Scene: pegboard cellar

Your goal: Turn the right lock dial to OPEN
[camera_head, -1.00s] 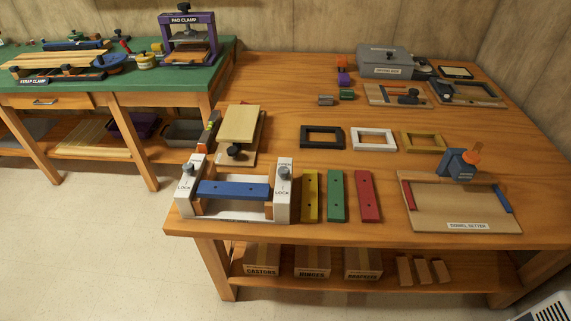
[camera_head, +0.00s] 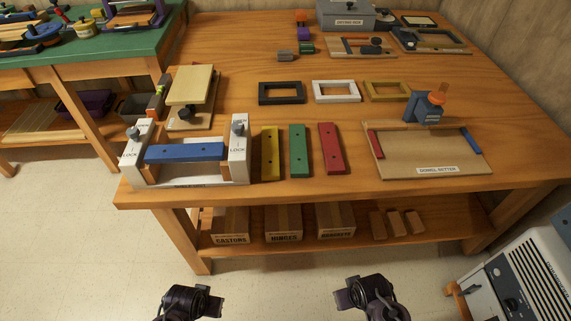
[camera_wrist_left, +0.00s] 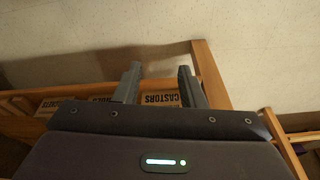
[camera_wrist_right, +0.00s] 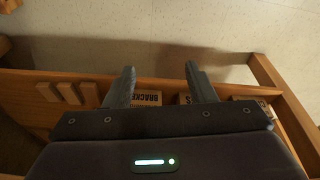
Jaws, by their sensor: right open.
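The right lock dial (camera_head: 238,129) is a dark knob on the right white end block (camera_head: 238,160) of a white clamp frame at the table's front left. A LOCK label is printed below it; the label above is partly hidden by the knob. The left lock dial (camera_head: 134,133) is on the left white block. A blue bar (camera_head: 185,152) lies between the blocks. My left gripper (camera_head: 207,302) and right gripper (camera_head: 348,292) are low in front of the table, apart from the frame. Both wrist views show parted, empty fingers, left (camera_wrist_left: 158,82) and right (camera_wrist_right: 160,80).
Yellow (camera_head: 270,153), green (camera_head: 300,151) and red (camera_head: 331,148) bars lie right of the frame. A dowel jig board (camera_head: 400,165) is further right. A tan board fixture (camera_head: 191,85) stands behind the frame. A white cabinet (camera_head: 520,270) stands at right.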

